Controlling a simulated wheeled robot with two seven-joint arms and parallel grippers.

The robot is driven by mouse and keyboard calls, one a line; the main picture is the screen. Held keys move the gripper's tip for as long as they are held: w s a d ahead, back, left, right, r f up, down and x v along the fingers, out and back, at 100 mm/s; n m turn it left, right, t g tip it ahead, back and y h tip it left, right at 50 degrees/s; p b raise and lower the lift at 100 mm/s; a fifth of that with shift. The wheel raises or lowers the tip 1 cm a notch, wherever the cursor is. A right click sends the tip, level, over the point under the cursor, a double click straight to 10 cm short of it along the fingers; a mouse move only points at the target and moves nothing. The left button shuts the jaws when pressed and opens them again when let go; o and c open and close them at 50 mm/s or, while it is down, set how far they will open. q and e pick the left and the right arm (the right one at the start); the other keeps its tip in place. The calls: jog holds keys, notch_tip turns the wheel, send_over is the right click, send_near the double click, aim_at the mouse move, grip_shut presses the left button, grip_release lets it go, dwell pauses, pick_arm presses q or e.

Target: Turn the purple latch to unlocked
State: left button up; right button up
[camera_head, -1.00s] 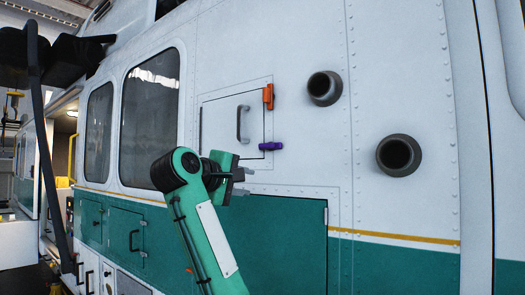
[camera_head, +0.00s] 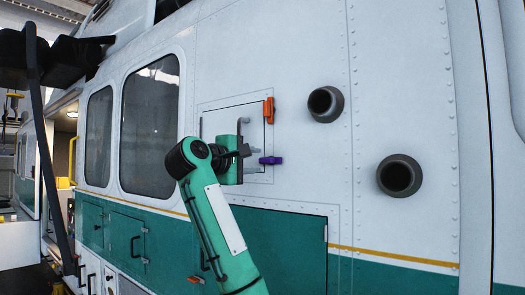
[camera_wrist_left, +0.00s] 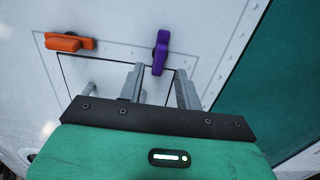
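The purple latch (camera_head: 271,160) sits at the lower right corner of a small white hatch (camera_head: 228,113) on the helicopter's side. It lies level in the head view. It also shows in the left wrist view (camera_wrist_left: 160,52), ahead of my fingertips and roughly between their lines. My left gripper (camera_head: 250,160) is just left of the latch, over the hatch's lower right part. In the left wrist view its two fingers (camera_wrist_left: 160,82) are spread, with no object held between them. Contact with the latch cannot be made out. My right gripper is in neither view.
An orange latch (camera_head: 268,110) stands upright at the hatch's upper right corner. The hatch handle is partly hidden behind my left gripper. Two dark round pipes (camera_head: 326,104) (camera_head: 399,176) stick out of the wall to the right. The wall between latch and pipes is clear.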

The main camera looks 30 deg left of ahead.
aim_at(264, 161)
pick_arm(q)
jog(key=w+p, duration=0.1)
jog(key=w, duration=0.2)
jog(key=shift+w+d+r+p, duration=0.1)
jog(key=shift+w+d+p, duration=0.05)
jog(key=shift+w+p, duration=0.15)
jog(key=shift+w, duration=0.45)
grip_shut()
